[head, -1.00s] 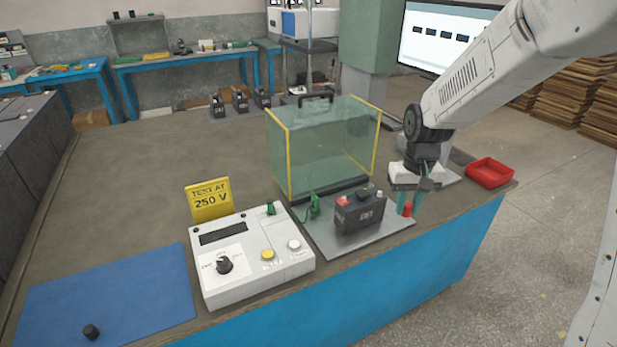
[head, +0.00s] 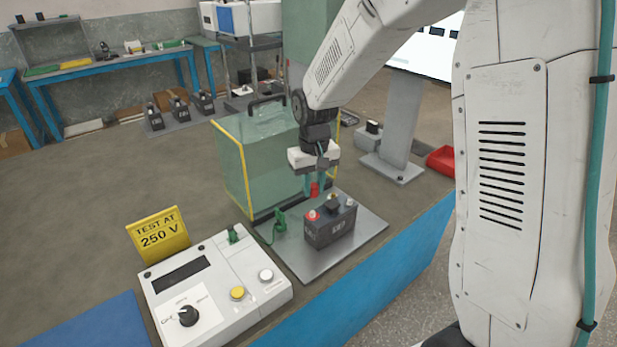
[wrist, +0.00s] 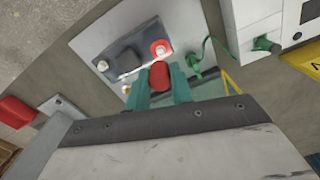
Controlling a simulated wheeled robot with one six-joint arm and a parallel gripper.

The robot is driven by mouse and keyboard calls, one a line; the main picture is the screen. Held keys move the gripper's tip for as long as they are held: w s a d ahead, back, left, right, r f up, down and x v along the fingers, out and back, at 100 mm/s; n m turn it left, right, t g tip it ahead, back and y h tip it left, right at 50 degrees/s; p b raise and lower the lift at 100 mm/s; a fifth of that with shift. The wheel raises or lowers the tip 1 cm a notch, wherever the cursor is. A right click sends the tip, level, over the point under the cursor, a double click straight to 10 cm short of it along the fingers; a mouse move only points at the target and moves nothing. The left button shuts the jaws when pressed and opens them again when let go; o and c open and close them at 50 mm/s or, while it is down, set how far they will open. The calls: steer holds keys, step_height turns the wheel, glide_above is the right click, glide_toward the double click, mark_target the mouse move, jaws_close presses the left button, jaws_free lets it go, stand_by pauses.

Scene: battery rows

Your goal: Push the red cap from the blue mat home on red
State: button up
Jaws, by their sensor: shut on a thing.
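My gripper (head: 314,188) is shut on the red cap (head: 315,190), which shows between the green fingers in the wrist view (wrist: 159,76). The cap is in the air, just behind and above the dark battery (head: 330,229). The battery stands upright on a grey plate (head: 365,242). Its red-ringed terminal (head: 312,215) is at the left end and looks uncapped; in the wrist view this terminal (wrist: 160,48) lies just beyond the cap, apart from it. The other, pale terminal (head: 350,203) is at the right end. The blue mat (head: 90,325) shows partly at lower left.
A clear box with yellow edges (head: 245,165) stands close behind the plate. A white tester (head: 215,285) with a green clip lead (head: 280,222) is to the left. A yellow 250 V sign (head: 158,235), grey post (head: 400,130) and red tray (head: 441,159) stand around.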

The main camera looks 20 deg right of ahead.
mark_target(313, 212)
steer(key=shift+w+f, duration=0.15)
steer(key=shift+f, duration=2)
steer(key=shift+f, duration=1.4)
stand_by(1.4)
steer(key=o, duration=1)
steer(key=shift+c, duration=0.2)
steer(key=o, duration=0.5)
steer(key=shift+o, duration=0.2)
steer(key=shift+r, duration=0.1)
steer(key=shift+r, duration=3.4)
